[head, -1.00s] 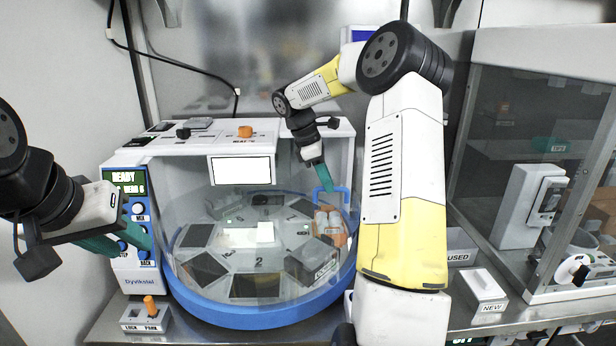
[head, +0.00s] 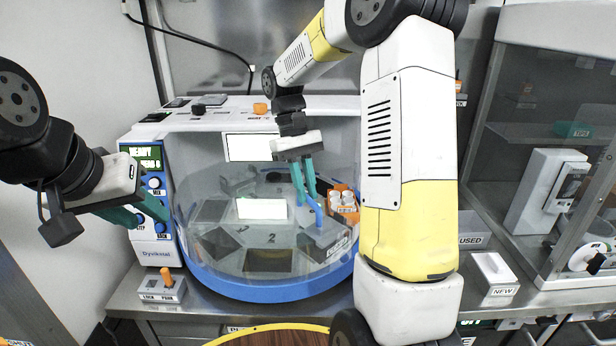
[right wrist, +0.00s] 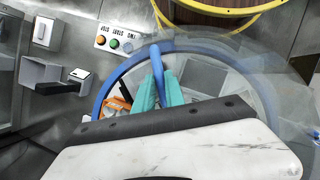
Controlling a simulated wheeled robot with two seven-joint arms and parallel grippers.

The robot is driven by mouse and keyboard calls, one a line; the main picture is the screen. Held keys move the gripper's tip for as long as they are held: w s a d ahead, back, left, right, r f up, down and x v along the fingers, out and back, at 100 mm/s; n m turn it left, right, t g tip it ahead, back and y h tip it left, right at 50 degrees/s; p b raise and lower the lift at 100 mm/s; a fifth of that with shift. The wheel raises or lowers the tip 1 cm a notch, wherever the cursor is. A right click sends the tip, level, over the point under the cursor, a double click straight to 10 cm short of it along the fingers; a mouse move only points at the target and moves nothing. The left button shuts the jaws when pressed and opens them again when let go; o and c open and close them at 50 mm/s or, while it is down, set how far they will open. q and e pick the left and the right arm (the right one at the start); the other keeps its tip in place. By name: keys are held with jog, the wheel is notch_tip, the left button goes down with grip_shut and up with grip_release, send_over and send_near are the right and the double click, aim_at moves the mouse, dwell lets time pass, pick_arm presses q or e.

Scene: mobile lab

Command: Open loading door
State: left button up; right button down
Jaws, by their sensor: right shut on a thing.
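The dosing machine (head: 150,245) has a round blue-rimmed base and a clear curved loading door (head: 200,232) around a numbered carousel. The door's blue handle (head: 317,211) is at the front right, left of an orange rack (head: 343,196). My right gripper (head: 311,203) is shut on the handle. In the right wrist view, its teal fingers (right wrist: 162,92) close around the blue handle (right wrist: 155,68). My left gripper (head: 150,215) has its teal fingers apart, close to the machine's button panel; whether it touches a button is unclear.
A lock/park switch (head: 163,287) stands on the steel bench at the machine's front left. A box marked NEW (head: 494,272) and a glass cabinet (head: 535,130) stand at the right. A wooden, yellow-rimmed round top (head: 270,338) is below the bench front.

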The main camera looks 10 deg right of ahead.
aim_at(273, 218)
jog(key=a+m, duration=0.2)
jog(key=a, duration=0.1)
jog(key=a+m+y, duration=0.1)
jog(key=a, duration=0.1)
jog(key=shift+s+a, duration=0.15)
jog(key=shift+s, duration=0.1)
jog(key=shift+w+a+m+y, duration=0.1)
jog(key=shift+a+m+y, duration=0.3)
jog(key=shift+a+m, duration=0.75)
jog(key=shift+a+n, duration=0.25)
jog(key=c, duration=1.4)
grip_release()
jog(key=v, duration=0.7)
jog(key=shift+w+r, duration=0.2)
jog(key=shift+r, duration=0.15)
jog(key=shift+d, duration=0.1)
